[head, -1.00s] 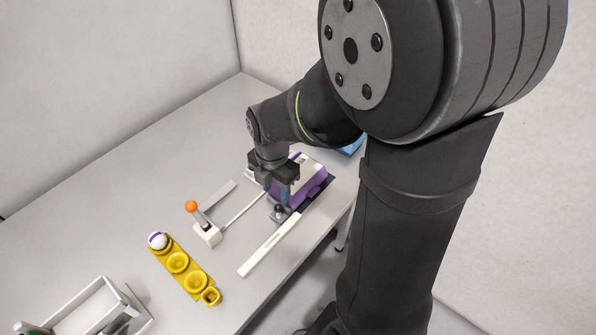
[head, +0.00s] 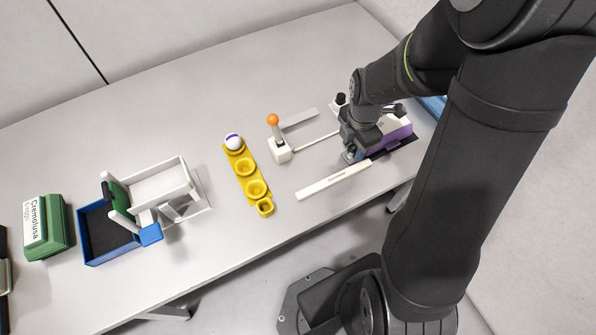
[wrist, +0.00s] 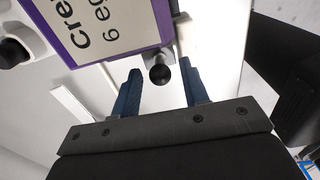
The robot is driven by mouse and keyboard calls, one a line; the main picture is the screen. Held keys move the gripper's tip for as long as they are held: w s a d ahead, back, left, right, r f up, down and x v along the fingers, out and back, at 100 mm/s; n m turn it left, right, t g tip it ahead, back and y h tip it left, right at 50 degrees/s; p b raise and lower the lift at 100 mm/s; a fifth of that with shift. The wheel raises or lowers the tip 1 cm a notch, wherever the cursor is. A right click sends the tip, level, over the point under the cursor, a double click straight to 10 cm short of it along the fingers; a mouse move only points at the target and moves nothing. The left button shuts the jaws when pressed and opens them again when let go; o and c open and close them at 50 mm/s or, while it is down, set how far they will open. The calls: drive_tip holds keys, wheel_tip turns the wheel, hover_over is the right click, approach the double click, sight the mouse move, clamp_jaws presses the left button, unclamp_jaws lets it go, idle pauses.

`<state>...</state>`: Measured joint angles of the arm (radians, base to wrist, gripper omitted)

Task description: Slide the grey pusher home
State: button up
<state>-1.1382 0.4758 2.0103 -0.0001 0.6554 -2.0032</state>
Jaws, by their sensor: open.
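The grey pusher (head: 349,157) lies at the near left end of a purple and white egg carton (head: 397,131), partly hidden by my gripper in the head view. In the wrist view the pusher shows as a grey piece with a black round knob (wrist: 160,74), close to the edge of the purple-bordered carton (wrist: 110,30). My gripper (wrist: 160,68) is open, with its two blue fingers on either side of the knob and a visible gap to each. In the head view my gripper (head: 352,148) points down at the pusher. Whether pusher and carton touch is unclear.
A white bar (head: 333,181) lies near the front edge. A lever with an orange ball (head: 273,119) stands left of it. A yellow tray (head: 246,167) holds a white and purple egg. Farther left are a white frame (head: 160,185), blue bin (head: 85,225) and green carton (head: 58,222).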

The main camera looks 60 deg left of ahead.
drive_tip(key=shift+f, duration=0.65)
drive_tip(key=shift+c, duration=0.2)
drive_tip(key=c, duration=0.8)
drive_tip(key=shift+s, duration=7.8)
drive_tip(key=o, duration=0.8)
drive_tip(key=shift+o, duration=0.2)
wheel_tip(320, 180, up, 6)
